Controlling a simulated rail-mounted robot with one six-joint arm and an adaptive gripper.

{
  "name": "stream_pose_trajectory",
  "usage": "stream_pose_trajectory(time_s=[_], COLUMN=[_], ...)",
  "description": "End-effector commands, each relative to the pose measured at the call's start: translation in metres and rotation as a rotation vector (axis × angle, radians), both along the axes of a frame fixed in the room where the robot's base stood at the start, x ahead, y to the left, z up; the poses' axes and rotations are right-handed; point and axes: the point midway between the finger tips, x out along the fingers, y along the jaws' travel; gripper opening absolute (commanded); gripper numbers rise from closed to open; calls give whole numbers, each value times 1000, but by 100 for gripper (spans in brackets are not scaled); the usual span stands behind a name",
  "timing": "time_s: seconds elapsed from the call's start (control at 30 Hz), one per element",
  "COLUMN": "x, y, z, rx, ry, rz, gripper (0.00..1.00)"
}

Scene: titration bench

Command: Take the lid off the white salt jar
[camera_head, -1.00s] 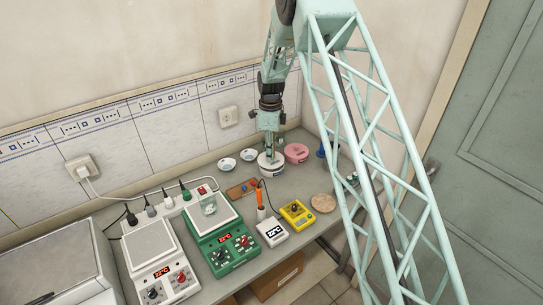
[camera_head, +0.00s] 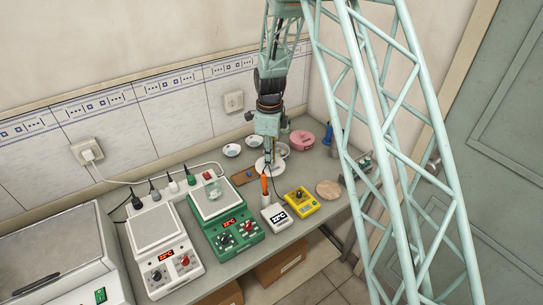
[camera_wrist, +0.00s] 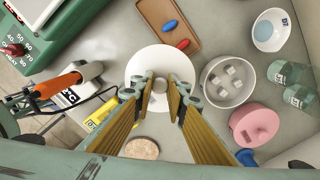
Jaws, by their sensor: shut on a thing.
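The round white lid (camera_wrist: 150,62) with its small knob (camera_wrist: 160,86) is between my gripper's fingers in the wrist view. My gripper (camera_wrist: 160,92) is shut on the knob. The lid (camera_head: 261,166) is clear of the jar, to its left. The white salt jar (camera_wrist: 228,82) is open, with several pale cubes inside. In the head view the jar (camera_head: 283,151) is partly hidden behind my gripper (camera_head: 267,158). How high the lid is above the bench is hard to tell.
A pink lidded jar (camera_head: 302,140) stands right of the salt jar.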

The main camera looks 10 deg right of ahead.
Motion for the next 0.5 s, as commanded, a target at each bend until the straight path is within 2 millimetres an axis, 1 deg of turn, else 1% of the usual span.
stream_pose_trajectory(time_s=[0.2,0.5], x=[-6,-6], y=[2,2], z=[1,1], rx=[0,0], ry=[0,0], rz=[-1,-1], gripper=[3,3])
